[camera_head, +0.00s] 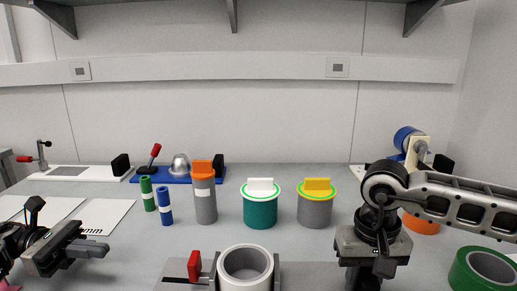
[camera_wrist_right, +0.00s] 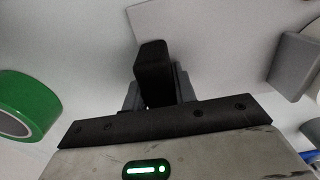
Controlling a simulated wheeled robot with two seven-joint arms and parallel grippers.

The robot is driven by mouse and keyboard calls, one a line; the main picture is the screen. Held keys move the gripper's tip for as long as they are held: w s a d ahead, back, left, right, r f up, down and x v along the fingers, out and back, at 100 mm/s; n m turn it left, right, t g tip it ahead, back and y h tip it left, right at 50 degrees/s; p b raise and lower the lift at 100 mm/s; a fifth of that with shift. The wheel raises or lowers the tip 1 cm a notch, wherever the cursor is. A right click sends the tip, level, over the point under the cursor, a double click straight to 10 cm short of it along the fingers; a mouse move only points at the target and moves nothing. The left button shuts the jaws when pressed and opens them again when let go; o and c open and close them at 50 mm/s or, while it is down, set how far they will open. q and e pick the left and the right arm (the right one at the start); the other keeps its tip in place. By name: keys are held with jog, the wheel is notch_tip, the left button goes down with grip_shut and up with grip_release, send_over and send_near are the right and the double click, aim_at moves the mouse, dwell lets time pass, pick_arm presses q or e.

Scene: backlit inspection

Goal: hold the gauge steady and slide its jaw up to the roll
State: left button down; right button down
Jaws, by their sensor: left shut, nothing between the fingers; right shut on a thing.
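The gauge (camera_head: 310,277) is a grey plate at the bottom middle of the head view, cut off by its lower edge. A red knob (camera_head: 195,265) stands on its left part beside a dark slot. The thick pale ring-shaped roll (camera_head: 246,265) stands between upright grey jaw faces; whether the left face touches it I cannot tell. My right gripper (camera_head: 374,268) is at the gauge's right end. It is shut on a black block (camera_wrist_right: 153,66), seen in the right wrist view. My left gripper (camera_head: 98,248) is shut and empty, well left of the red knob.
A teal pot (camera_head: 260,212), a grey pot (camera_head: 315,210) and a grey cylinder with an orange top (camera_head: 204,198) stand behind the gauge. Green (camera_head: 147,194) and blue (camera_head: 165,206) tubes are left of them. Green tape (camera_head: 466,270) lies at the right. Table between left gripper and gauge is clear.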

jog(key=shift+f, duration=0.15)
jog(key=c, duration=1.1)
grip_release()
jog(key=shift+o, duration=0.3)
jog(key=shift+r, duration=0.2)
